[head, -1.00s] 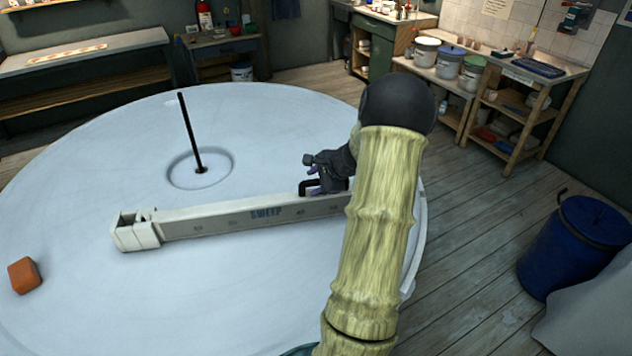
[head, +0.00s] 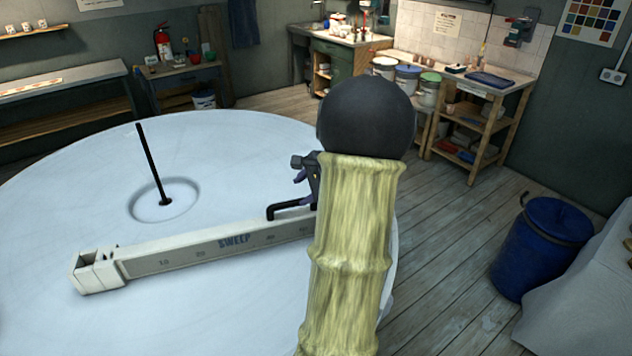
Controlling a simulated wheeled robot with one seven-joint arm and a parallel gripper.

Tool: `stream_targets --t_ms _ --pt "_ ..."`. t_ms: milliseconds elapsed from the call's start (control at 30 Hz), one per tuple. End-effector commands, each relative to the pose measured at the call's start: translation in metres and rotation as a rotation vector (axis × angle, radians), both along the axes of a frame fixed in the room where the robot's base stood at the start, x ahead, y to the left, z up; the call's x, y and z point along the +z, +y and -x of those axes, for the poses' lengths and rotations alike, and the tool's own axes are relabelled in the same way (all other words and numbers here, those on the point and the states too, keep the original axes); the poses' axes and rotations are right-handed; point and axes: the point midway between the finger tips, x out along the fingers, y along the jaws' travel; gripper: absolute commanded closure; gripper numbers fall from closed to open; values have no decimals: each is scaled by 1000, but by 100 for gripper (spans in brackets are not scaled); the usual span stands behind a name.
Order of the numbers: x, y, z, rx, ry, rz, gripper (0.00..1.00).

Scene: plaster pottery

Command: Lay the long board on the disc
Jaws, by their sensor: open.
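The long board (head: 190,253), pale and marked "SWEEP" with numbers along its side, lies across the large pale disc (head: 60,200). Its left end has a blocky slotted fitting. Its right end is hidden behind my arm. A black handle (head: 287,208) stands up from the board near my arm. My gripper (head: 300,172) is open, close above the handle and apart from it as far as I can see. Part of it is hidden behind my arm. A thin black rod (head: 152,165) rises from the round recess in the disc, behind the board.
A blue lidded barrel (head: 540,248) stands on the floor at the right, beside a draped pale cloth (head: 580,300). A wooden shelf unit (head: 480,130) and a bench with buckets stand at the back right. The plank floor between disc and barrel is clear.

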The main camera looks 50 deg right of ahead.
Motion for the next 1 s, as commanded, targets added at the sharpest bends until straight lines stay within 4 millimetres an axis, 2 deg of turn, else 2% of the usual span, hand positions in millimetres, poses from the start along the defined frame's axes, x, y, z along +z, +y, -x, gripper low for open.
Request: stream_targets --t_ms 200,333,1000 --pt "32 -4 26 -1 -3 5 55" --pt "41 -4 34 1 -1 2 55" --pt "44 -4 36 0 -1 1 55"
